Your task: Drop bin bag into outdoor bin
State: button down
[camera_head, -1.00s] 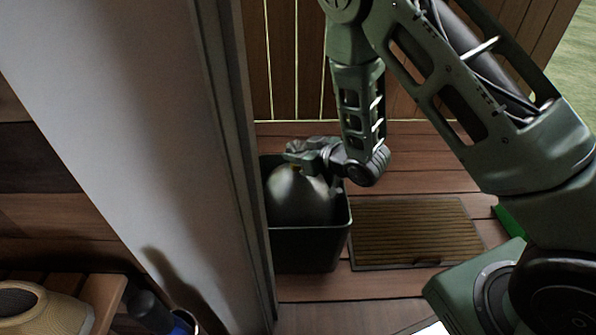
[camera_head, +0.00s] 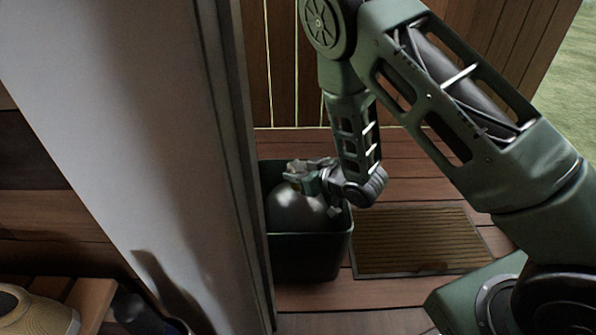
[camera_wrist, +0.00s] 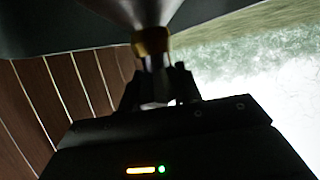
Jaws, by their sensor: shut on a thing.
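The bin bag (camera_head: 296,212) is a rounded grey bag that sits inside the open dark outdoor bin (camera_head: 309,258), below the rim at its sides. My gripper (camera_head: 304,176) is at the top of the bag, over the bin's opening, and is shut on the bag's neck. In the wrist view the bag (camera_wrist: 145,12) narrows to a yellowish tie (camera_wrist: 151,42), and the fingers of my gripper (camera_wrist: 158,92) close just below it. The bag's underside and the bin floor are hidden.
A ribbed doormat (camera_head: 420,240) lies on the deck right of the bin. A pale wall and door frame (camera_head: 130,130) stand close to the bin's left. A plank fence (camera_head: 290,65) is behind. A shoe (camera_head: 35,312) rests on a bench at lower left.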

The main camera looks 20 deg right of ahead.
jog(key=shift+f, duration=0.15)
jog(key=c, duration=1)
grip_release()
jog(key=shift+o, duration=0.2)
